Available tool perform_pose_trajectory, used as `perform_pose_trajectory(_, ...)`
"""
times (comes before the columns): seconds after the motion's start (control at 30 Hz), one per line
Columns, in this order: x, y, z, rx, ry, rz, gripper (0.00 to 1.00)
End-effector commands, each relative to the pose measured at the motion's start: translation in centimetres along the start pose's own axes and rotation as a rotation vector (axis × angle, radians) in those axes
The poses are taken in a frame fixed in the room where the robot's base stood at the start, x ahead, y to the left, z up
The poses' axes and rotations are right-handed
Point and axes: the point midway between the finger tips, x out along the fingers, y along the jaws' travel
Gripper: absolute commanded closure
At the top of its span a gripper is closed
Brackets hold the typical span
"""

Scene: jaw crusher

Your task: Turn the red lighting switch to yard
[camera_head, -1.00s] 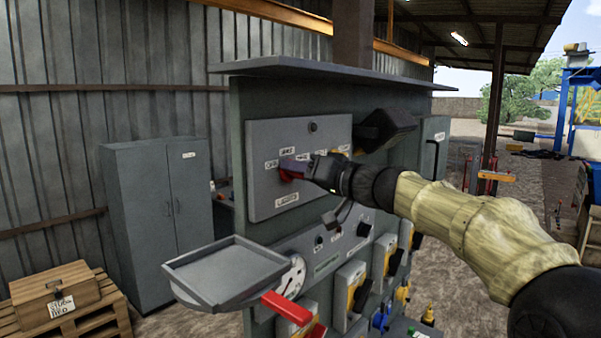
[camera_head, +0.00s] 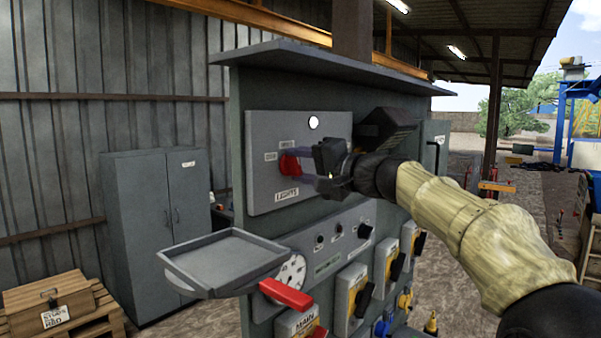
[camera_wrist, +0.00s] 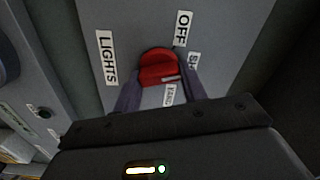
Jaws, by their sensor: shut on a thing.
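The red lighting switch (camera_head: 289,163) is a round red knob on a grey plate (camera_head: 259,194) labelled LIGHTS. In the wrist view the red knob (camera_wrist: 157,62) sits between my two fingers, with an OFF label (camera_wrist: 182,28) above right, a partly hidden label beginning SH at right, and a YARD label (camera_wrist: 168,95) just below it. A pale mark on the knob faces the YARD side; its exact alignment is hard to tell. My gripper (camera_head: 294,167) is shut on the knob, one finger on each side. A round lamp (camera_head: 313,122) above the knob is lit white.
A grey tray (camera_head: 222,258) and a red handle (camera_head: 286,294) stick out from the panel below left. A dark box-like housing (camera_head: 387,130) juts out just behind my gripper. Several yellow-backed switches (camera_head: 350,295) line the panel below.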

Motion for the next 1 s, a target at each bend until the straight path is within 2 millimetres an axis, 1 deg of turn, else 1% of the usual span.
perform_pose_trajectory(0.03, 0.02, 0.25, 0.03, 0.044, 0.0, 0.001, 0.81)
perform_pose_trajectory(1.0, 0.02, 0.39, 0.19, 0.968, -0.001, 0.003, 0.81)
